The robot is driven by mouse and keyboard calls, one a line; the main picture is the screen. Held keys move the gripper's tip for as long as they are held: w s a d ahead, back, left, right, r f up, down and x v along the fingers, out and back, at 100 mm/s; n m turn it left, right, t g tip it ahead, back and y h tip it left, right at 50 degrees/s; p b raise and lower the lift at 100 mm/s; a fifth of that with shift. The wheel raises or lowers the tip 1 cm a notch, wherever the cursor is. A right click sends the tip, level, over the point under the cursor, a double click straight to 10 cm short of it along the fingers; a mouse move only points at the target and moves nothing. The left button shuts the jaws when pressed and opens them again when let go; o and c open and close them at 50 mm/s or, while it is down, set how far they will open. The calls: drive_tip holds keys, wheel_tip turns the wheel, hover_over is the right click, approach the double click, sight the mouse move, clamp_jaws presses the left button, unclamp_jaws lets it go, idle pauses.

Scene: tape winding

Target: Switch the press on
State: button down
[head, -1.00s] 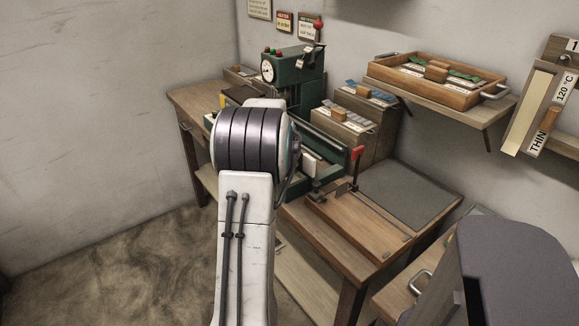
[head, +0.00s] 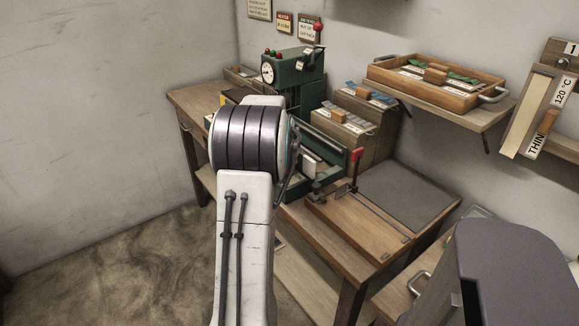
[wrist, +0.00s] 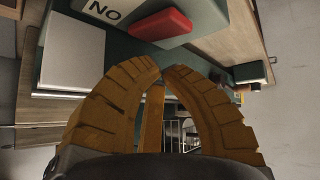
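The green press (head: 293,72) stands at the back of the bench in the head view. It has a white dial (head: 267,73), small red and green buttons or lamps (head: 273,52) on top, and a red-knobbed lever (head: 318,27) at its right. In the head view my arm covers the lower front of the press and hides my gripper. In the wrist view my gripper (wrist: 163,68) has its brown ribbed fingers together at the tips, with nothing seen between them. Just beyond the tips are a green surface, a red block (wrist: 159,23) and a label reading "NO" (wrist: 105,11).
A board with a grey pad (head: 408,194) and a red-handled clamp or lever (head: 355,158) lie on the bench to the right. File boxes (head: 344,130) stand behind. A wooden tray (head: 435,80) sits on a wall shelf. Open floor (head: 130,265) lies left.

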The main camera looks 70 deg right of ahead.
drive_tip(key=shift+r, duration=0.15)
drive_tip(key=shift+w+a+r+p, duration=0.15)
drive_tip(key=shift+r+p, duration=0.45)
drive_tip(key=shift+r, duration=0.6)
drive_tip(key=shift+w+a+r+p, duration=0.1)
drive_tip(key=shift+a+r+p, duration=0.1)
drive_tip(key=shift+r+p, duration=0.7)
drive_tip(key=shift+r+b, duration=0.2)
drive_tip(key=shift+b, duration=0.15)
drive_tip(key=s+a+f+m+g+y, duration=0.15)
drive_tip(key=a+f+y, duration=0.3)
drive_tip(key=a, duration=0.65)
drive_tip(key=s+a+f+y, duration=0.25)
drive_tip(key=a+f, duration=0.25)
drive_tip(key=a, duration=0.6)
drive_tip(key=w+a+r+n+t+p, duration=0.1)
drive_tip(key=w+a+r+n+p, duration=0.1)
drive_tip(key=a+r, duration=0.4)
drive_tip(key=w+a+r+n+t+y+p, duration=0.1)
drive_tip(key=w+a+r+n+p, duration=0.2)
drive_tip(key=a, duration=1.4)
drive_tip(key=w+a+r+n+t+p, duration=0.1)
drive_tip(key=w+a+r+n+p, duration=0.2)
drive_tip(key=a+r+n, duration=0.6)
drive_tip(key=shift+a+p, duration=0.55)
drive_tip(key=shift+a, duration=0.6)
